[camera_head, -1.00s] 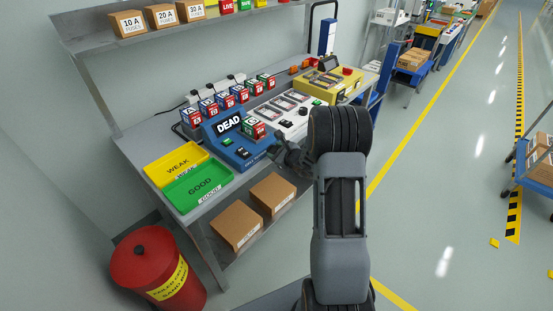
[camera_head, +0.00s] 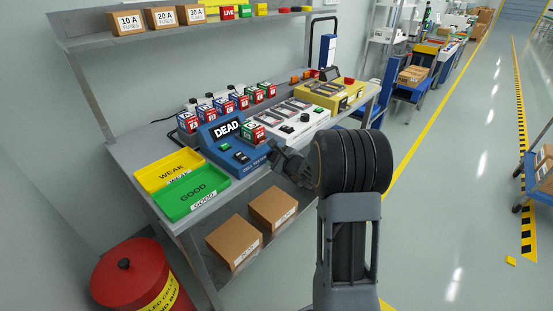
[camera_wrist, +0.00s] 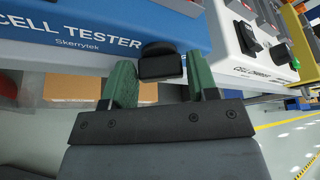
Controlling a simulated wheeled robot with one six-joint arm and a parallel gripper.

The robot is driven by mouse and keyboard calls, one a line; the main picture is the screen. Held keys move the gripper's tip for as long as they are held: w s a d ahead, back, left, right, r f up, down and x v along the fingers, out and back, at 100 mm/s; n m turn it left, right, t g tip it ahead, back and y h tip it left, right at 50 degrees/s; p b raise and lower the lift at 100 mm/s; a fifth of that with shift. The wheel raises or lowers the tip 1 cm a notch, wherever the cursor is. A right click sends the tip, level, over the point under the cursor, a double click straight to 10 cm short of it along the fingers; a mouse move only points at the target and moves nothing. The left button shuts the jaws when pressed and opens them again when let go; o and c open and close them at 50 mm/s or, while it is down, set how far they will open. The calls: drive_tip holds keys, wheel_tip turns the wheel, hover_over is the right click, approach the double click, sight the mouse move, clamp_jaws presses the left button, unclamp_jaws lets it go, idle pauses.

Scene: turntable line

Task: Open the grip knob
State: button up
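The blue cell tester (camera_head: 240,158) stands on the workbench, its screen reading "DEAD". In the wrist view its front panel (camera_wrist: 75,30) is close, lettered "CELL TESTER". A black knob-like piece (camera_wrist: 161,62) sits at the lower edge of this panel, between my two green fingers. My gripper (camera_wrist: 161,68) is open, with a visible gap between each finger and the black piece. In the head view my gripper (camera_head: 288,165) is just off the tester's front right corner. The knob cannot be made out there.
A white charger unit (camera_head: 295,122) stands right of the tester, close to my gripper. Yellow (camera_head: 168,170) and green (camera_head: 195,192) trays lie to its left. Cardboard boxes (camera_head: 233,240) are on the lower shelf. A red drum (camera_head: 135,275) stands at lower left.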

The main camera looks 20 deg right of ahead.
drive_tip(key=o, duration=0.3)
drive_tip(key=v, duration=1.3)
drive_tip(key=shift+s+r+p, duration=0.1)
drive_tip(key=shift+s+p, duration=0.2)
drive_tip(key=shift+s, duration=0.05)
